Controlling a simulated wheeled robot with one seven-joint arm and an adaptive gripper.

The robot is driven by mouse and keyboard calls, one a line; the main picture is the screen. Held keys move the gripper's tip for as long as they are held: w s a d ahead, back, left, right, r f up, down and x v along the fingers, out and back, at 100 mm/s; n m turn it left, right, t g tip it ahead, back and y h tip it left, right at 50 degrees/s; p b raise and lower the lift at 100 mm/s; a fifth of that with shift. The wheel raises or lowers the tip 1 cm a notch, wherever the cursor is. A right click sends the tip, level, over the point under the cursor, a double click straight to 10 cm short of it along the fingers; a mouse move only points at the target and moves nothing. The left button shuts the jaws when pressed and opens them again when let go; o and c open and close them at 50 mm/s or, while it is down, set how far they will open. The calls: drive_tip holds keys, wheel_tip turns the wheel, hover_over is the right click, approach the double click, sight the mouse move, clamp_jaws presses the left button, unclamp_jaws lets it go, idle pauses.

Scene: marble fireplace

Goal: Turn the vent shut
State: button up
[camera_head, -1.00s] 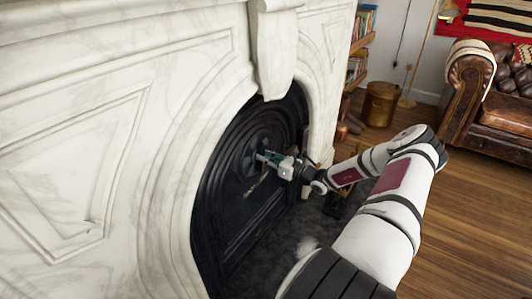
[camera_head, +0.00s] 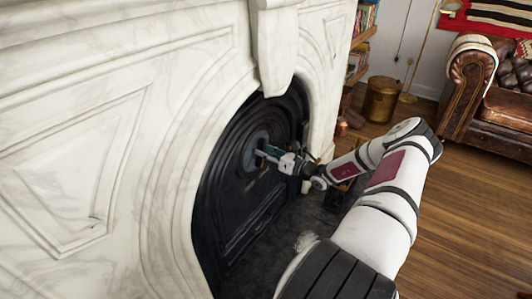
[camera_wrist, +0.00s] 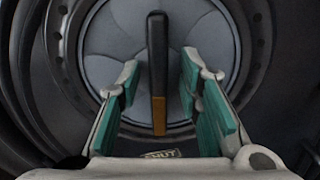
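The round grey vent disc (camera_wrist: 112,45) faces the wrist camera inside a dark ring with small holes. Its black bar handle (camera_wrist: 157,50) stands upright across it, with a brown tip pointing down at a partly hidden label (camera_wrist: 162,154) reading "HUT". My gripper (camera_wrist: 160,70) is open, with one green-padded finger on each side of the handle and a visible gap at both sides. In the head view, the vent (camera_head: 254,150) sits in the black fireplace cover, and my gripper (camera_head: 263,152) is at its front, hiding part of it.
The white marble surround (camera_head: 160,150) curves close on the left of the black cover. A brass bucket (camera_head: 381,100) and a brown leather sofa (camera_head: 495,100) stand at the back right. The wooden floor (camera_head: 465,220) at right is clear.

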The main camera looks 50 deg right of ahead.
drive_tip(key=s+d, duration=0.1)
drive_tip(key=s, duration=1.1)
drive_tip(key=shift+d, duration=0.3)
idle(0.3)
